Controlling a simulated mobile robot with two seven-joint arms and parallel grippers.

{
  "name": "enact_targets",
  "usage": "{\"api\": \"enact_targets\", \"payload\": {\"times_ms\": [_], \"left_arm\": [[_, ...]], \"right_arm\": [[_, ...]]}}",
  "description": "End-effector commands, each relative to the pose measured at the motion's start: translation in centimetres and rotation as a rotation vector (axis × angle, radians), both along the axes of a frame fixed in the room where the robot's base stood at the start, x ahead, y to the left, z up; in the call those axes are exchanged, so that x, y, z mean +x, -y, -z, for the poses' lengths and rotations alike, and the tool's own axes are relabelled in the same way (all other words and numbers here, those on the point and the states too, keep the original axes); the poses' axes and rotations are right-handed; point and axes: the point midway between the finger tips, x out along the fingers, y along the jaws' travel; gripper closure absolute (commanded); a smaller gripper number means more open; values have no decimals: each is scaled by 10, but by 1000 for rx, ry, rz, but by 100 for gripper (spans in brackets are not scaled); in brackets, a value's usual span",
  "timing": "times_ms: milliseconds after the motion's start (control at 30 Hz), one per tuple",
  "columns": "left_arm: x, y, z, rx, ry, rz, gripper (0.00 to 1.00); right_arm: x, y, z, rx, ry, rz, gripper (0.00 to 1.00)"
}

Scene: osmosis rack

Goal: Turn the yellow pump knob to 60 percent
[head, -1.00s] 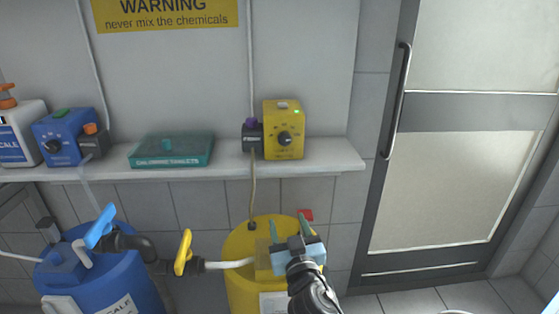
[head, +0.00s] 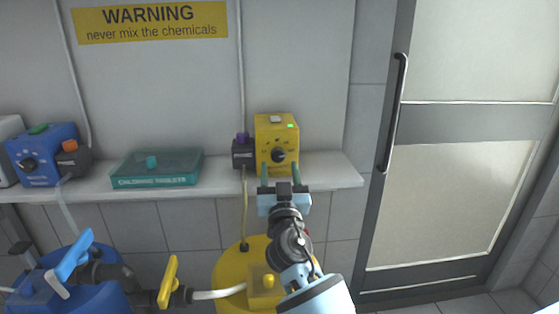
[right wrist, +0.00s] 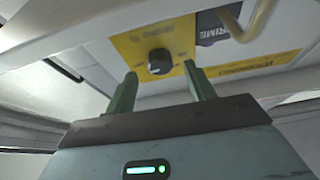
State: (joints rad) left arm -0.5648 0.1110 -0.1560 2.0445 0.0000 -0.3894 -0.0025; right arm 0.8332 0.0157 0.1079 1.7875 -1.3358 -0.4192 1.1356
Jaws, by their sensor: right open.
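My right gripper (head: 281,172) is open and empty, just in front of and below the knob in the head view. In the right wrist view the knob (right wrist: 160,62) shows beyond and between the two green fingertips (right wrist: 158,84), apart from them. The dial marks around the knob are too small to read. My left gripper is not in view.
The shelf (head: 330,172) also holds a teal tablet box (head: 155,167) and a blue pump (head: 45,155). A black and purple unit (head: 243,151) adjoins the yellow pump's left side. Below stand a yellow drum (head: 228,266) and a blue drum (head: 95,295). A glazed door (head: 430,190) is at right.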

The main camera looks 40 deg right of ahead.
Motion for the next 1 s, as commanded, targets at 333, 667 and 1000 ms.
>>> {"api": "enact_targets", "payload": {"times_ms": [333, 667, 1000], "left_arm": [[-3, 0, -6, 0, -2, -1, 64], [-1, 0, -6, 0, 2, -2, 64], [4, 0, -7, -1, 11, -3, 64]], "right_arm": [[22, 14, -11, -2, -1, 1, 46], [22, 14, -10, 0, -1, 0, 58], [22, 14, -10, -1, -2, 0, 91]]}}
